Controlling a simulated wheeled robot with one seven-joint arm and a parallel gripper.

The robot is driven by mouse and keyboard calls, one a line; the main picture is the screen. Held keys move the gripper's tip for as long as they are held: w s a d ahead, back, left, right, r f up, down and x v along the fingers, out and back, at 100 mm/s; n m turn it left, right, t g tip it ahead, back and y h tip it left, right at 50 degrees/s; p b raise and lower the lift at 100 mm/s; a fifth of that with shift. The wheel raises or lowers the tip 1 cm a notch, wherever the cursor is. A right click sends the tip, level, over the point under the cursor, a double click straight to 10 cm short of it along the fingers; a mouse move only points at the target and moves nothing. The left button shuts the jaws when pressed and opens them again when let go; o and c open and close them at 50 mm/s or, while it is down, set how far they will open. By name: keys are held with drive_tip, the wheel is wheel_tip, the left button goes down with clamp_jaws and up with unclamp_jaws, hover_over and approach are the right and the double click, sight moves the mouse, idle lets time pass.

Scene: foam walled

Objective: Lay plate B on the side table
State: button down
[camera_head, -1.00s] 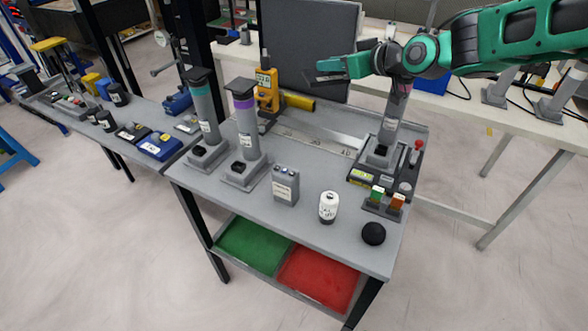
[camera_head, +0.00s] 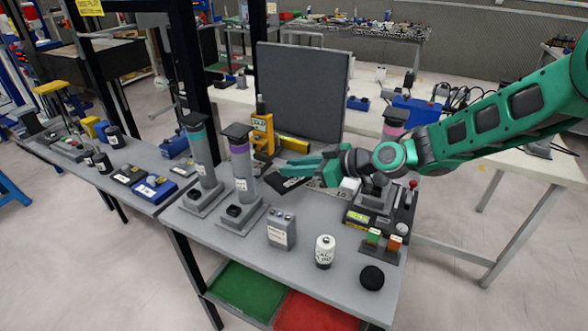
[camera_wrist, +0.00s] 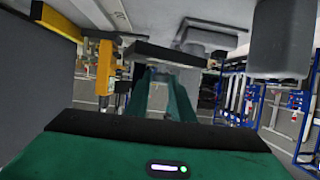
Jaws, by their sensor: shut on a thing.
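My gripper (camera_head: 300,172) is shut on a thin dark plate (camera_head: 288,184), held above the back middle of the grey workbench, right of the purple-banded column. The plate also shows in the wrist view (camera_wrist: 165,53), across the tips of the green fingers. No letter is readable on it, so I cannot tell if it is plate B. A lower grey table (camera_head: 58,158) with small tools stands to the left, and a pale table (camera_head: 505,190) is behind on the right. I cannot tell which is the side table.
Columns with teal (camera_head: 201,155) and purple (camera_head: 241,165) bands stand left of my gripper, with a yellow device (camera_head: 263,135) and a dark upright panel (camera_head: 303,92) behind.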

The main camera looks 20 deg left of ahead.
drive_tip(key=s+d+f, duration=0.1)
drive_tip(key=d, duration=0.1)
drive_tip(key=s+d+f, duration=0.3)
drive_tip(key=d, duration=0.1)
drive_tip(key=shift+s+d+f, duration=0.1)
drive_tip(key=shift+s+f, duration=0.05)
drive_tip(key=shift+s, duration=0.05)
drive_tip(key=shift+f, duration=2)
drive_tip(key=shift+f, duration=0.1)
drive_tip(key=c, duration=1.5)
unclamp_jaws()
drive_tip(key=shift+f, duration=0.1)
drive_tip(key=shift+c, duration=0.2)
drive_tip(key=v, duration=1.2)
drive_tip(key=shift+d, duration=0.1)
